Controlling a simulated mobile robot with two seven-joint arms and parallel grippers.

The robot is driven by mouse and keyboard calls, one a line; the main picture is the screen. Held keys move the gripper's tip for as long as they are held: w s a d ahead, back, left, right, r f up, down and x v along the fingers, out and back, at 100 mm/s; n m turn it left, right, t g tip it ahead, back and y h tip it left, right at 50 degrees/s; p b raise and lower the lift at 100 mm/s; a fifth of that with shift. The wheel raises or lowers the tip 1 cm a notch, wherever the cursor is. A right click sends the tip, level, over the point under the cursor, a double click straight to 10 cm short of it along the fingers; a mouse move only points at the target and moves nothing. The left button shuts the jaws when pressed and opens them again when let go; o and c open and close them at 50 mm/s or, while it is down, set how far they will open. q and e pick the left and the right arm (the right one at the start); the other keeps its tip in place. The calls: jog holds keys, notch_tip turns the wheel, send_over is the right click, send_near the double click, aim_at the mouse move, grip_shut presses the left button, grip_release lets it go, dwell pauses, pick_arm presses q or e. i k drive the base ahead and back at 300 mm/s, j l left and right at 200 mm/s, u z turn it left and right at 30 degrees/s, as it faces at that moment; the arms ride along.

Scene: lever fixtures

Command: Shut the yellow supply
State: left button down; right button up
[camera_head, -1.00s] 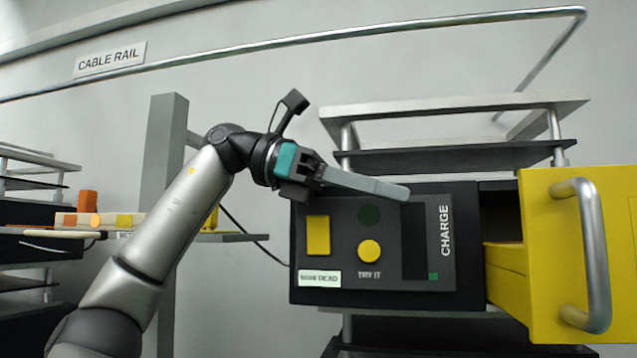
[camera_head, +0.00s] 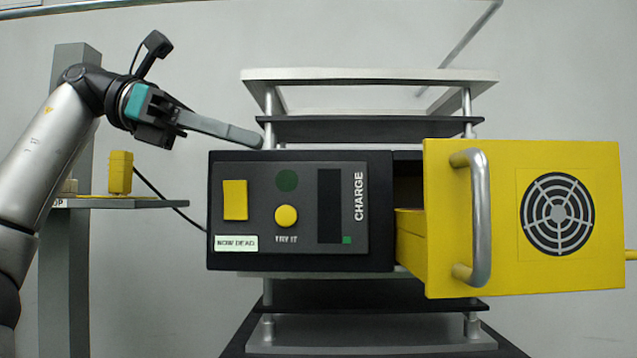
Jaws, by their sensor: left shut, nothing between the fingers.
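The yellow supply (camera_head: 575,275) is a drawer-like box with a silver bar handle (camera_head: 480,215) and a round dark fan grille (camera_head: 558,215) on its front. It stands out from the right side of the dark charge unit (camera_head: 375,255), with a dark opening and a yellow side visible behind the front. My left gripper (camera_head: 255,138) is shut and empty. Its fingers point right, just above the top left of the charge unit in the picture, well left of the handle. I cannot tell whether they touch the unit. My right gripper is not in view.
The charge unit's panel has a yellow square (camera_head: 235,200), a yellow round button (camera_head: 286,216) and a dark screen. It sits in a shelf rack (camera_head: 365,78). At left are a grey post (camera_head: 75,250), a small shelf (camera_head: 125,203) with a yellow block (camera_head: 120,172), and a black cable.

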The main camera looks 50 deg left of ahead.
aim_at(498, 217)
jog(key=k, duration=1)
